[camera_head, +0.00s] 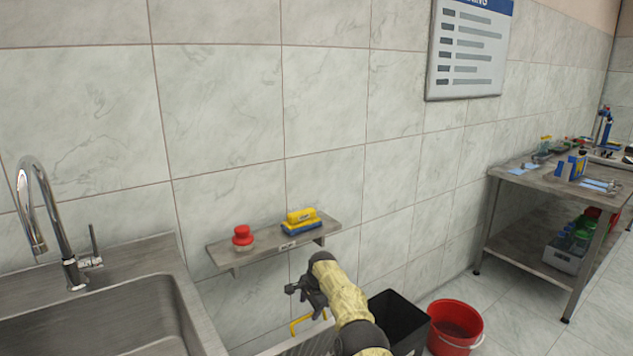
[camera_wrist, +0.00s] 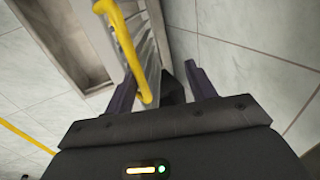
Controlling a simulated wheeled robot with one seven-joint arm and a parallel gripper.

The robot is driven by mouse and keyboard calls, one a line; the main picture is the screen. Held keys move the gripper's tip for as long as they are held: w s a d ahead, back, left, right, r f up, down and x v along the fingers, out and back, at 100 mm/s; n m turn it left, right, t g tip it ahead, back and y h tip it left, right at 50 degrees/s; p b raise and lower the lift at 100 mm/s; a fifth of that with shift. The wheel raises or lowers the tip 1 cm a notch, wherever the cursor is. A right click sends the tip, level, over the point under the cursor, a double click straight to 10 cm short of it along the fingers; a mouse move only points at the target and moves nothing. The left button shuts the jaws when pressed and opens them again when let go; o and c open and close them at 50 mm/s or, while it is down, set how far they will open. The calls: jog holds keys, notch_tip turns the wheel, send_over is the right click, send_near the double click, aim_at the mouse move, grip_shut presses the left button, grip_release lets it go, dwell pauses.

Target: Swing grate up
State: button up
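The slatted metal grate (camera_head: 312,341) is low at the bottom of the head view, partly hidden by my arm and cut off by the frame edge. Its yellow handle (camera_head: 299,323) shows just below my gripper (camera_head: 312,297). In the wrist view, the yellow handle (camera_wrist: 126,52) runs down from the top to between my fingertips, nearer the left finger. My gripper (camera_wrist: 163,86) is open there, its fingers well apart. The grate (camera_wrist: 151,38) shows behind the handle at a steep angle, beside a grey frame (camera_wrist: 62,38). I cannot tell whether a finger touches the handle.
A wall shelf (camera_head: 268,250) with a red-capped item (camera_head: 242,236) and yellow-and-blue sponges (camera_head: 302,221) is above my gripper. A steel sink (camera_head: 105,300) stands at left. A black bin (camera_head: 398,318) and red bucket (camera_head: 455,327) stand right of my arm. A workbench (camera_head: 545,185) stands farther right.

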jog(key=shift+s+d+r+p, duration=0.2)
jog(key=shift+s+r+p, duration=0.3)
jog(key=shift+r, duration=0.15)
jog(key=shift+s+d+r+p, duration=0.2)
jog(key=shift+s+r+p, duration=0.3)
jog(key=shift+r, duration=0.1)
jog(key=shift+s+d+r+p, duration=0.65)
jog(key=shift+s+d+r, duration=0.05)
jog(key=shift+s+r, duration=0.2)
jog(key=s+d, duration=0.5)
jog(key=s, duration=0.3)
jog(key=shift+d, duration=0.3)
jog(key=shift+s, duration=0.1)
